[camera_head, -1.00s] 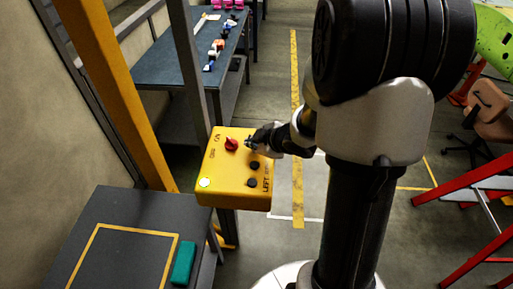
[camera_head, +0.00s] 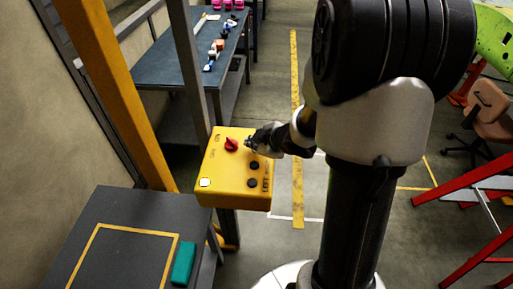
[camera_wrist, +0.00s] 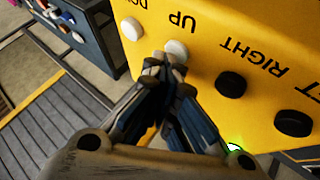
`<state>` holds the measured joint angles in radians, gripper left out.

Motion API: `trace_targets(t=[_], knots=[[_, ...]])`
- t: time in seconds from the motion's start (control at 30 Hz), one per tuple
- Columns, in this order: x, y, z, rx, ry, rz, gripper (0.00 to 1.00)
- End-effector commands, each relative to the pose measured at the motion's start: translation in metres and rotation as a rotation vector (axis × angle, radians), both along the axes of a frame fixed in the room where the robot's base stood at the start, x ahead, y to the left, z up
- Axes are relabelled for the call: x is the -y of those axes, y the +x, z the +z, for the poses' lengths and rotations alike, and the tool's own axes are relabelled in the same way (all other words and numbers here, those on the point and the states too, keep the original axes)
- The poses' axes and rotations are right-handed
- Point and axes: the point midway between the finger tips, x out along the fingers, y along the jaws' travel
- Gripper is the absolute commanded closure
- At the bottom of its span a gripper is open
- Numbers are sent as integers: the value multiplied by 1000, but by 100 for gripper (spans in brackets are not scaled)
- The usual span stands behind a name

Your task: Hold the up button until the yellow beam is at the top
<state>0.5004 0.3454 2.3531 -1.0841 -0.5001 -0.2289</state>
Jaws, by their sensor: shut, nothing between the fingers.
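The yellow control box (camera_head: 235,190) stands at the centre left of the head view. In the wrist view its face carries a white button (camera_wrist: 176,50) beside the word UP. My gripper (camera_wrist: 163,66) is shut and empty, its fingertips right at the near edge of the up button. I cannot tell whether they touch or press it. In the head view my gripper (camera_head: 250,144) is at the box's upper right edge and hides the up button. A slanted yellow beam (camera_head: 108,92) rises at the left; its top is outside the picture, and I cannot tell if it is the task's beam.
A second white button (camera_wrist: 131,28) sits close to the up button. Two black buttons (camera_wrist: 231,84) (camera_wrist: 294,123) lie on the other side. A red knob (camera_head: 231,144) and a pale lamp (camera_head: 204,182) are on the box. A dark table (camera_head: 80,215) stands at the front left.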

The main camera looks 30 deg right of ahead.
Motion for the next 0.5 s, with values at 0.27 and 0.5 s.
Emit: trace_targets(t=[0.27,0.5], knots=[[0,0,11,-1,0,0,100],[0,0,18,0,0,0,100]])
